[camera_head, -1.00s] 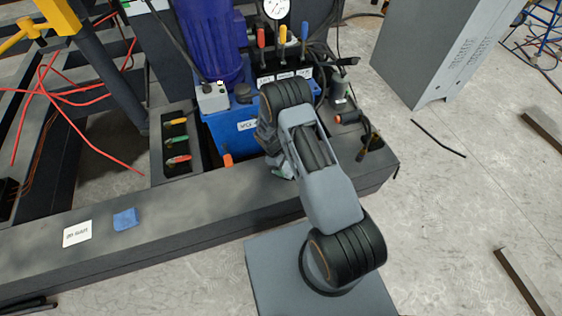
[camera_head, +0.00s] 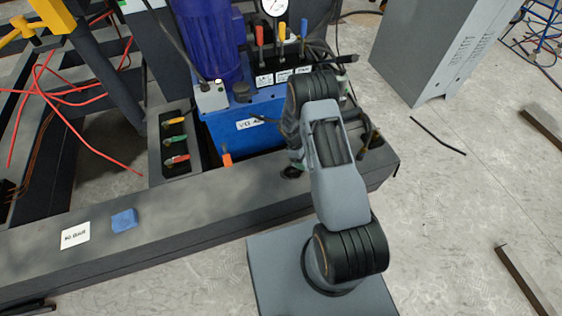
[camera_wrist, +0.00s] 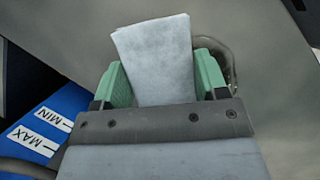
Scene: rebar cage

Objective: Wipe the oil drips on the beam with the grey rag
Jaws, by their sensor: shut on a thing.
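The grey rag (camera_wrist: 155,60) is pinched between the green fingers of my gripper (camera_wrist: 160,84) in the wrist view and sticks out past the fingertips. Beyond the fingers, a glossy wet patch (camera_wrist: 229,58) shows on the grey beam, partly hidden by the rag and right finger. In the head view the long dark beam (camera_head: 215,200) crosses the picture, and my gripper (camera_head: 296,163) is low over its right part, mostly hidden by my arm. A dark spot (camera_head: 291,173) shows there; I cannot tell whether it is oil. Contact between rag and beam is unclear.
A blue cloth (camera_head: 124,220) and a white card (camera_head: 75,235) lie on the beam at left. Behind it stand a blue hydraulic unit (camera_head: 245,124) with coloured levers and a tray of coloured-handled tools (camera_head: 175,140). A grey cabinet (camera_head: 432,50) stands at the back right.

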